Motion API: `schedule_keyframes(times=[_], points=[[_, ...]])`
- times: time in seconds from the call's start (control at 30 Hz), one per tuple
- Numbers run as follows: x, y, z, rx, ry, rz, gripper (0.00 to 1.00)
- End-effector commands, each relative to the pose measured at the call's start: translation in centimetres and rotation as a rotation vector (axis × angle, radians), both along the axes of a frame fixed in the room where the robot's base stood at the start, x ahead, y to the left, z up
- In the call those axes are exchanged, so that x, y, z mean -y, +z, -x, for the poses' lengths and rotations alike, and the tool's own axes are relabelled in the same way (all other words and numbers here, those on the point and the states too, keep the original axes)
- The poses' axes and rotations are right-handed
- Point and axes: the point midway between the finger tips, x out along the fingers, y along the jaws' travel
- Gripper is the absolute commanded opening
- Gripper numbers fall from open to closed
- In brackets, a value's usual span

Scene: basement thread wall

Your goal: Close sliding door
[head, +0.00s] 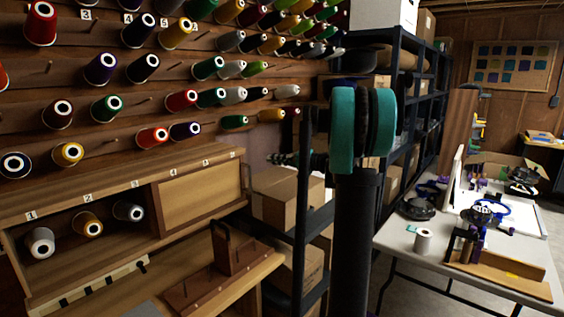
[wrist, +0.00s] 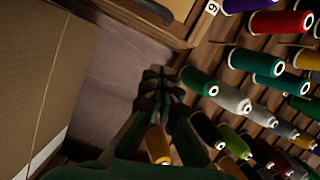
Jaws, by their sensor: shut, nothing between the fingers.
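A wooden cabinet (head: 110,192) runs along the thread wall at the left of the head view. Its light wooden sliding door (head: 200,194) covers the right part of the front. The left part is open and shows several spools, one of them white (head: 40,242). My gripper (head: 278,158) is shut and empty, small and dark, to the right of the cabinet's right end and apart from the door. In the wrist view my gripper (wrist: 158,76) points at bare wall, with the cabinet's end (wrist: 184,22) at the top.
Rows of thread spools (head: 182,100) fill the wall. A cardboard box (head: 280,197) stands on the dark shelf below my gripper; it is close at the left in the wrist view. A wooden bench (head: 220,285) lies below the cabinet. A cluttered table (head: 400,236) stands at right.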

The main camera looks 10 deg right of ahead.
Motion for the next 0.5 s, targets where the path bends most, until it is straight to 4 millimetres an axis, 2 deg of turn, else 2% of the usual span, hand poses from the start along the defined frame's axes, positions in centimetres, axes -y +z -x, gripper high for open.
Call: schedule_keyframes(times=[0.2, 0.3, 0.5], points=[[-3.5, -0.3, -2.6, 0.0, 0.002, 0.0, 0.0], [-4.6, -0.7, -1.5, 0.0, 0.002, 0.0, 0.0], [-5.9, -1.2, -0.4, -0.001, 0.0, 0.001, 0.0]])
